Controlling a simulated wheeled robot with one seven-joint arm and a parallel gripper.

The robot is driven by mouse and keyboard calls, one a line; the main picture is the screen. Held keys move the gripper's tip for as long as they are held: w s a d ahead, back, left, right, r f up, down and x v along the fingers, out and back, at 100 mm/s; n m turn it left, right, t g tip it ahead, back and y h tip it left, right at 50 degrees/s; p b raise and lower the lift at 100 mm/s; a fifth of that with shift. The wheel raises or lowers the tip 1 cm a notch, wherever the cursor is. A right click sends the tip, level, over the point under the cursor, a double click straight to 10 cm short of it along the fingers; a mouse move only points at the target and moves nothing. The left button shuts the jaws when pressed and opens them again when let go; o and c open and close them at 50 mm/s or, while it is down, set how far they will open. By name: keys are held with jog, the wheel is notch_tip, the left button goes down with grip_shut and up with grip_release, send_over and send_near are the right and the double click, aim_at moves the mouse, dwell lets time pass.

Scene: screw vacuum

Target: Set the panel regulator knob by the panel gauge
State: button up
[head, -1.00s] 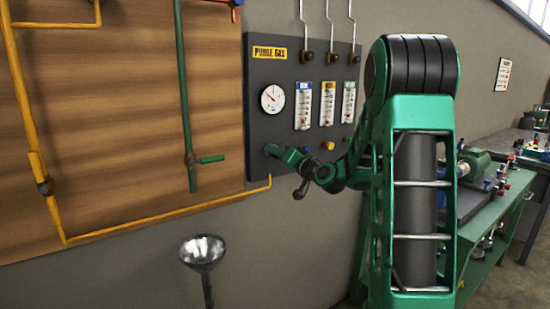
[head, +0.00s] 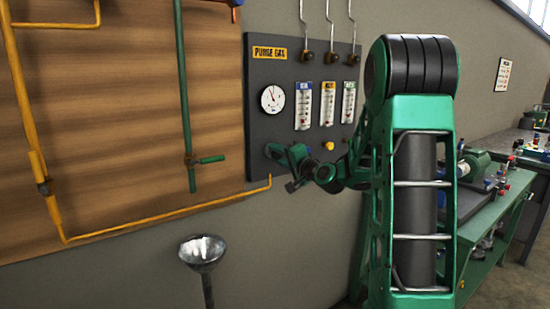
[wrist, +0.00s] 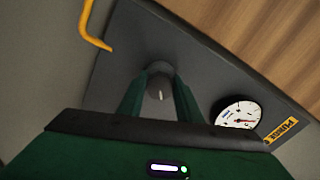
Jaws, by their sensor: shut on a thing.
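The dark panel (head: 262,130) labelled "PURGE GAS" hangs on the wall. Its round white gauge (head: 272,98) has a thin needle pointing up and slightly left in the head view. The gauge also shows in the wrist view (wrist: 237,113), tilted. The grey regulator knob (wrist: 160,82), with a pale pointer mark, sits low on the panel, below the gauge. My gripper (wrist: 158,92) has its two green fingers on either side of the knob and is shut on it. In the head view my gripper (head: 274,150) hides the knob.
Several flow meters (head: 327,104) with small knobs beneath stand right of the gauge. A yellow pipe (head: 170,217) runs below the panel's lower left. A metal funnel (head: 203,252) stands in front of the wall. A green workbench (head: 490,235) is at the right.

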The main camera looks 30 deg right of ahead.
jog(key=shift+f, duration=0.2)
jog(key=o, duration=1)
jog(key=shift+r, duration=0.1)
jog(key=shift+o, duration=0.2)
jog(key=shift+s, duration=0.15)
jog(key=s, duration=1)
jog(key=shift+s+d, duration=0.15)
jog(key=shift+s, duration=0.1)
